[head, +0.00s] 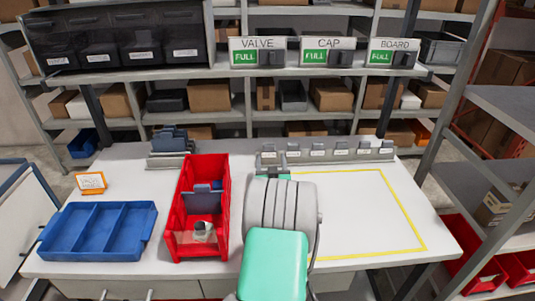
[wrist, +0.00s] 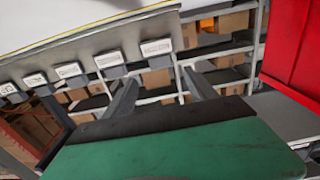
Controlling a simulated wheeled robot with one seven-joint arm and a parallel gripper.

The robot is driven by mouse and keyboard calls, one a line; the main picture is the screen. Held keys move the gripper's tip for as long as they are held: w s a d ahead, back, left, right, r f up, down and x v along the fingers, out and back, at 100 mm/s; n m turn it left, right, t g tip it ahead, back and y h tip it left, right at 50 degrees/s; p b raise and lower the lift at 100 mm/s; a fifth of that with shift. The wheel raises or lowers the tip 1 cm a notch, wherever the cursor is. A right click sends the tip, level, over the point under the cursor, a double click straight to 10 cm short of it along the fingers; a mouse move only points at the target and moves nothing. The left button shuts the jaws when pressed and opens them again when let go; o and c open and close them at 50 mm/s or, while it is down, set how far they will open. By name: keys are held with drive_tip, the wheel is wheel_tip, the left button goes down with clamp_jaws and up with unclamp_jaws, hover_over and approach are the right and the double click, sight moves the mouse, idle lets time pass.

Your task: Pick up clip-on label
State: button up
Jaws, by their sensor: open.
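Several clip-on labels, small grey clips with white printed faces, stand in a row on a grey rail (head: 328,160) at the back of the table. The label at the rail's left end (head: 268,150) is nearest my gripper; it also shows in the wrist view (wrist: 155,47), where the picture is turned about. Another label (wrist: 108,60) sits beside it. My gripper (wrist: 160,80) is open, its two dark fingers apart with nothing seen between them. In the head view my wrist and arm hide most of the gripper, which is by the rail's left end.
A red bin (head: 220,220) with a few items stands left of my arm. A blue compartment tray (head: 98,232) and a small orange sign (head: 90,182) are further left. A yellow outline (head: 400,210) encloses clear tabletop at right. A shelf with bin signs (head: 328,44) rises behind.

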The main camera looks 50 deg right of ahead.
drive_tip(key=p+x, duration=0.1)
drive_tip(key=x, duration=0.5)
drive_tip(key=shift+w+d, duration=0.2)
drive_tip(key=shift+w, duration=0.15)
drive_tip(key=c, duration=1.4)
drive_tip(key=shift+r, duration=0.15)
drive_tip(key=shift+r, duration=0.25)
wheel_tip(320, 180, up, 8)
drive_tip(key=b, duration=0.2)
hover_over(269, 148)
drive_tip(key=v, duration=0.6)
drive_tip(key=s+a+r, duration=0.1)
drive_tip(key=s+a, duration=0.1)
drive_tip(key=s+a+r+b, duration=0.1)
drive_tip(key=s+a+r, duration=0.1)
drive_tip(key=s+a+r+b, duration=0.1)
drive_tip(key=s+a, duration=0.1)
drive_tip(key=a, duration=0.1)
drive_tip(key=shift+s+r, duration=0.15)
drive_tip(key=shift+s, duration=0.25)
